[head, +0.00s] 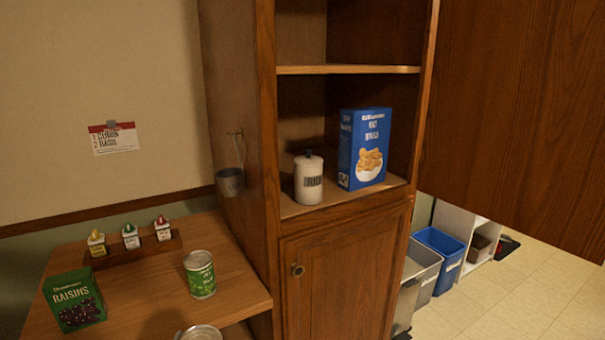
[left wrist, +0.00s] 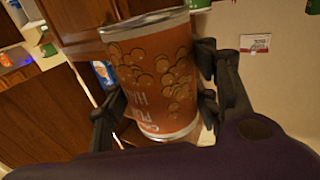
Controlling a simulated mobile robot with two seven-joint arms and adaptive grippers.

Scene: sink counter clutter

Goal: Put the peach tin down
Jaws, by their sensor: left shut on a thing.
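The peach tin (left wrist: 150,85), orange with round fruit pictures and silver rims, fills the middle of the left wrist view. Its lettering appears upside down there. My left gripper (left wrist: 163,98) is shut on it, with a dark finger on each side. The head view shows a silver tin lid (head: 200,333) at its bottom edge; the body below is cut off, so I cannot tell for sure that it is the same tin. No gripper shows in the head view. My right gripper is in neither view.
The wooden counter (head: 150,265) holds a green raisins box (head: 75,301), a green tin (head: 200,274) and a rack of small bottles (head: 131,245). A cabinet shelf (head: 285,208) holds a white canister (head: 308,179) and blue box (head: 364,148). Bare counter surrounds the green tin.

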